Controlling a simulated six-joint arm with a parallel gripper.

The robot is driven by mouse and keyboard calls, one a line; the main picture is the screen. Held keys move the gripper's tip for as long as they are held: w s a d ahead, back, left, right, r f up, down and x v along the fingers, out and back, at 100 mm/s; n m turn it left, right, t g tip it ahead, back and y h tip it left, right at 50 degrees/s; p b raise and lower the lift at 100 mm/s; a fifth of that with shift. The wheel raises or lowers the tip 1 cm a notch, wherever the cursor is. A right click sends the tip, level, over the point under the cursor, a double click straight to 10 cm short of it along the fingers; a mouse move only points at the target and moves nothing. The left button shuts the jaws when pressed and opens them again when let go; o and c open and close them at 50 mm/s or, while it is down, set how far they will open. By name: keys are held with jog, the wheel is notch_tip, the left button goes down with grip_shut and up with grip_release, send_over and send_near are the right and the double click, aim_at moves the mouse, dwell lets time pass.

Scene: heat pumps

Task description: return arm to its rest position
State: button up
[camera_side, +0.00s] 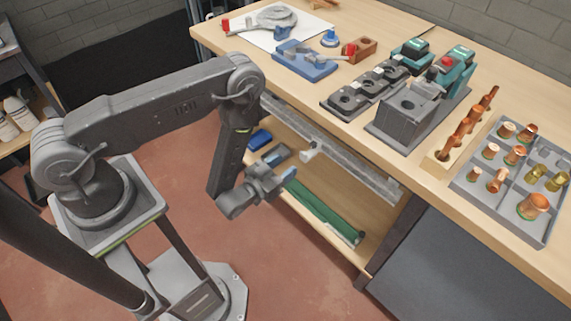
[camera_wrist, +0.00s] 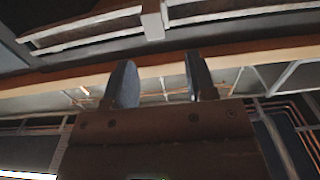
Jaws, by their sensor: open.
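My gripper (camera_side: 287,177) hangs in front of the workbench, below the level of its top, beside the open shelf. It is open and nothing shows between its fingers. In the wrist view my gripper (camera_wrist: 160,82) shows two dark fingers standing apart with an empty gap. My arm reaches out from its base at the left and bends down at the elbow. The wooden workbench top (camera_side: 300,87) is to the right of my gripper and apart from it.
A metal rail (camera_side: 340,155) runs along the bench front, close to my gripper. The lower shelf (camera_side: 330,250) holds green lengths (camera_side: 322,212). On the bench stand a grey tray of copper fittings (camera_side: 485,205), a blue vise-like tool (camera_side: 305,62) and dark fixtures (camera_side: 365,90). Floor below is clear.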

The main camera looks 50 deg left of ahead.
jog(key=w+r+g, duration=0.1)
jog(key=w+r, duration=0.1)
jog(key=r, duration=0.1)
jog(key=w+r+g, duration=0.1)
jog(key=w+r, duration=0.2)
jog(key=r, duration=0.1)
jog(key=w+r+n, duration=0.1)
jog(key=w+r, duration=0.2)
jog(key=shift+r+g, duration=0.2)
jog(key=shift+g, duration=0.2)
jog(key=s+a+r+g, duration=0.1)
jog(key=s+r+g, duration=0.1)
jog(key=r, duration=0.6)
jog(key=s+r+g, duration=0.2)
jog(key=r, duration=0.7)
jog(key=s+a+r+g, duration=0.1)
jog(key=s+r, duration=0.3)
jog(key=s, duration=0.7)
jog(key=s+a+r+m+g, duration=0.1)
jog(key=s+r+g, duration=0.3)
jog(key=s, duration=0.7)
jog(key=shift+s+a+r+g, duration=0.3)
jog(key=shift+s+a+r, duration=0.05)
jog(key=shift+a+r, duration=0.3)
jog(key=shift+d, duration=0.1)
